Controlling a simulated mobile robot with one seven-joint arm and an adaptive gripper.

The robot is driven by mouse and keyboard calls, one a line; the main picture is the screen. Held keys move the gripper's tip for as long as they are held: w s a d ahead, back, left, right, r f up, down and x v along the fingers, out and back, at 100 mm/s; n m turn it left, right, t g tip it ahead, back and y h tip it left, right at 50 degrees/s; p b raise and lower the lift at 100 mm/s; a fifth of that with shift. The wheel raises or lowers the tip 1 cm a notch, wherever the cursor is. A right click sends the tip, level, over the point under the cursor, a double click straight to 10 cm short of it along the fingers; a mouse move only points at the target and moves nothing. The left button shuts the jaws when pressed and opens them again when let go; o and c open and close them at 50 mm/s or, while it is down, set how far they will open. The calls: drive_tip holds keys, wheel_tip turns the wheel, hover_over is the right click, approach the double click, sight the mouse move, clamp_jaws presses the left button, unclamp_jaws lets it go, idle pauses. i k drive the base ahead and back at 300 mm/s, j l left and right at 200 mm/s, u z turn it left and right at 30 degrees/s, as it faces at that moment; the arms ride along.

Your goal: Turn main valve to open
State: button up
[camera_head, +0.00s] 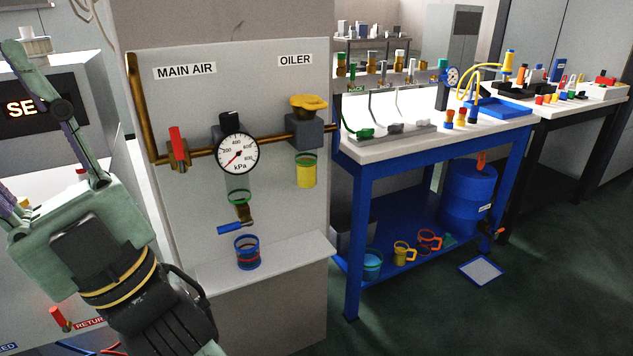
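The main valve (178,150) is a brass valve with a red lever handle, on a brass pipe under the "MAIN AIR" label (185,71) on the grey panel. Its handle stands upright, across the roughly horizontal pipe. My gripper (50,150) is at the left edge, to the left of the panel and apart from the valve. One greenish finger reaches up and left. The other is mostly cut off by the frame edge. The fingers look spread, with nothing seen between them. The gauge (237,154), to the right of the valve, has its needle pointing low and left.
A yellow oiler knob (308,103) and a blue-handled drain valve (237,222) are on the panel. A small shelf (285,262) juts out below. A blue workbench (352,240) stands right; dark floor lies in front.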

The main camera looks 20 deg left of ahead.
sight(177, 146)
drive_tip(key=k+j+u, duration=0.1)
drive_tip(key=u, duration=1.05)
drive_tip(key=j+z, duration=0.1)
drive_tip(key=j, duration=0.2)
